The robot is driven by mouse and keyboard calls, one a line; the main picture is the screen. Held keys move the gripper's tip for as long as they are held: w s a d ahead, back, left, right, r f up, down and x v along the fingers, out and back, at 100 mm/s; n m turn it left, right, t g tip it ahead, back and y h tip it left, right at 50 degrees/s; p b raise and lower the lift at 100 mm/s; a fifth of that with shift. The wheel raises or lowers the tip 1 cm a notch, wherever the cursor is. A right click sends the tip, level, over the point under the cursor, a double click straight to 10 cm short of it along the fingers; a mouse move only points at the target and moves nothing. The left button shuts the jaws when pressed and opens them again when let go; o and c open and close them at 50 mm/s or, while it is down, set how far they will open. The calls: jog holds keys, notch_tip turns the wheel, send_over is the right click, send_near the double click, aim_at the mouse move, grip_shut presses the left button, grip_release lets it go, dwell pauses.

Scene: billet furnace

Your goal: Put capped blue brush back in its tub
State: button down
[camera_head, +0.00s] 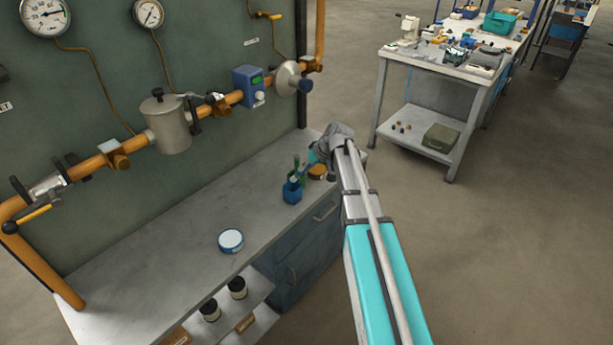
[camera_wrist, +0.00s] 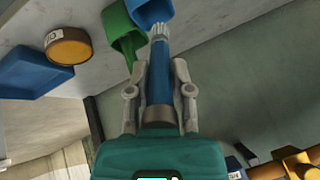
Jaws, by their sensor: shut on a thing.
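My gripper (camera_wrist: 159,70) is shut on a blue brush (camera_wrist: 159,88), its fingers on either side of the handle. The brush's pale grey tip (camera_wrist: 159,33) points away from my palm, toward the top of the wrist view. There a blue tub (camera_wrist: 149,10) and a green tub (camera_wrist: 122,30) stand side by side. The tip overlaps the blue tub's edge in the picture; I cannot tell whether it is inside. In the head view, the blue tub (camera_head: 292,193) stands on the bench just left of my gripper (camera_head: 313,160), the green tub partly behind.
An orange-sided tin (camera_wrist: 68,47) and a blue tray (camera_wrist: 32,73) lie near the tubs. A round white-and-blue tin (camera_head: 231,240) sits on the grey bench (camera_head: 170,260). Orange pipework (camera_head: 223,105) runs along the panel behind. The bench's middle is mostly clear.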

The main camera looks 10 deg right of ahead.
jog(key=shift+f, duration=0.1)
jog(key=shift+w+a+f+b, duration=0.15)
jog(key=shift+w+f+b, duration=0.3)
jog(key=shift+f+b, duration=1.5)
jog(key=shift+b, duration=0.1)
jog(key=shift+f+b, duration=0.6)
jog(key=c, duration=0.5)
grip_release()
jog(key=shift+r, duration=0.2)
